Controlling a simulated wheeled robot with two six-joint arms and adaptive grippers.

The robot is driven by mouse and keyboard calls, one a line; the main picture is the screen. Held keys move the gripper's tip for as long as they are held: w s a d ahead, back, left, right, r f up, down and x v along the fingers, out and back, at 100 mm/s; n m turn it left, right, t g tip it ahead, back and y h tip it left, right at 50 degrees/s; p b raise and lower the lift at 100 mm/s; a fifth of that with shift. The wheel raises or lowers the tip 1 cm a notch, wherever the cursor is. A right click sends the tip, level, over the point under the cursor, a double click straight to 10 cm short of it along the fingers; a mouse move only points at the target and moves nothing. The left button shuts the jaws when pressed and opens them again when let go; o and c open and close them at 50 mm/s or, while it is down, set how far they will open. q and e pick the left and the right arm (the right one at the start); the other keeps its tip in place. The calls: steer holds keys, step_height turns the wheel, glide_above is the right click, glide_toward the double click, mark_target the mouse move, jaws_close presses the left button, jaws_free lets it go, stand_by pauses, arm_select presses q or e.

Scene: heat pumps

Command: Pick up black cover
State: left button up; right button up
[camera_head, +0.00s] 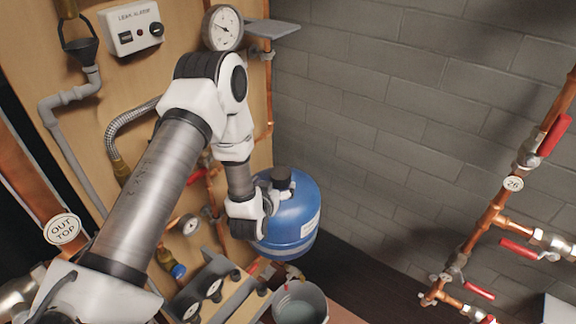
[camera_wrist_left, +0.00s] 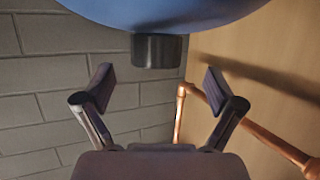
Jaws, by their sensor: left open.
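The black cover (camera_head: 281,178) sits on top of the blue tank (camera_head: 298,222), on its upper end. In the left wrist view the black cover (camera_wrist_left: 157,50) shows as a short dark cylinder against the blue tank (camera_wrist_left: 160,12), with the picture upside down. My left gripper (camera_head: 270,203) is close to the tank's top in the head view, partly hidden by its own wrist. In the left wrist view my left gripper (camera_wrist_left: 158,88) is open and empty, its fingers spread to either side of the cover's line. The cover appears beyond the fingertips, not between them. My right gripper is not in view.
A wooden panel (camera_head: 45,30) with a gauge (camera_head: 222,28), a leak alarm box (camera_head: 133,28) and pipes stands behind my arm. A grey bucket (camera_head: 300,303) is below the tank. Copper pipes with red valve handles (camera_head: 556,134) run at the right. A copper pipe (camera_wrist_left: 180,110) passes near one finger.

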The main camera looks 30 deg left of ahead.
mark_target(278, 179)
arm_select(q)
steer(key=shift+w+d+r+p, duration=0.15)
steer(key=shift+w+p, duration=0.35)
steer(key=shift+w, duration=0.65)
steer(key=x, duration=0.2)
steer(key=p+x, duration=0.1)
steer(key=x, duration=0.1)
steer(key=shift+s+a+f, duration=0.1)
steer(key=shift+a+f, duration=0.2)
steer(key=shift+a, duration=0.1)
steer(key=shift+d, duration=0.15)
steer(key=shift+d+r, duration=0.1)
steer(key=c, duration=1)
steer(key=shift+c, duration=0.2)
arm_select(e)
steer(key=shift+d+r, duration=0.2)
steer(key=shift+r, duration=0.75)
